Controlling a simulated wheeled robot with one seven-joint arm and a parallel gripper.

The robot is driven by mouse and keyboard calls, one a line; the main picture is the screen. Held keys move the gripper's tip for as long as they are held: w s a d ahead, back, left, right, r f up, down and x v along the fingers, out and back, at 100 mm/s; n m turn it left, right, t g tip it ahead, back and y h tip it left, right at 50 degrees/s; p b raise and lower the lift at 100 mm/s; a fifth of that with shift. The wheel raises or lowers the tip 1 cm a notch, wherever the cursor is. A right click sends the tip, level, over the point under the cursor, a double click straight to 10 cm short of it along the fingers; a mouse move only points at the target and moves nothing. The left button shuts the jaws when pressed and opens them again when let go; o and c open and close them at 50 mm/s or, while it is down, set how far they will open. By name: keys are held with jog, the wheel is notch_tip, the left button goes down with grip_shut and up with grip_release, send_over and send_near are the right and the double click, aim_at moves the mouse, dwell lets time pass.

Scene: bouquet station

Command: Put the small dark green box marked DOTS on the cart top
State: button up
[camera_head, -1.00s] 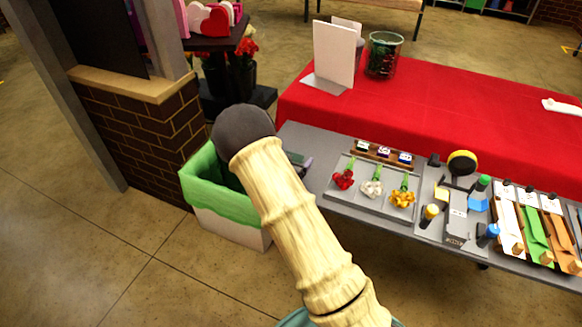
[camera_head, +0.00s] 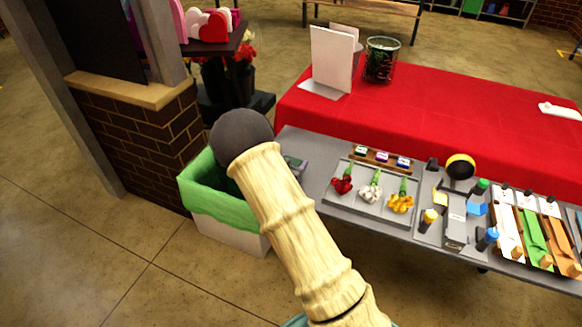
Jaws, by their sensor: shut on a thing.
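My arm (camera_head: 290,235) rises from the bottom of the picture, and its dark round joint (camera_head: 243,136) is in front of the green-lined bin. My gripper is not visible; the arm hides what lies behind it. A small dark green box (camera_head: 361,150) stands at the left end of a wooden rack, beside a purple and a blue one. Its marking is too small to read. I cannot tell whether the long grey top (camera_head: 315,177) is the cart top. A small grey-green item (camera_head: 294,166) shows partly past the arm at that top's left end; I cannot tell what it is.
A tray (camera_head: 335,207) holds red, white and yellow flowers. Tools and paper strips crowd the right side of the grey top. A red-covered table (camera_head: 450,115) stands behind. The bin (camera_head: 215,215) and a brick pillar (camera_head: 140,125) are on the left.

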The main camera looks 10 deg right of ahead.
notch_tip(320, 180, up, 10)
jog(key=shift+f, duration=0.15)
dwell(0.7)
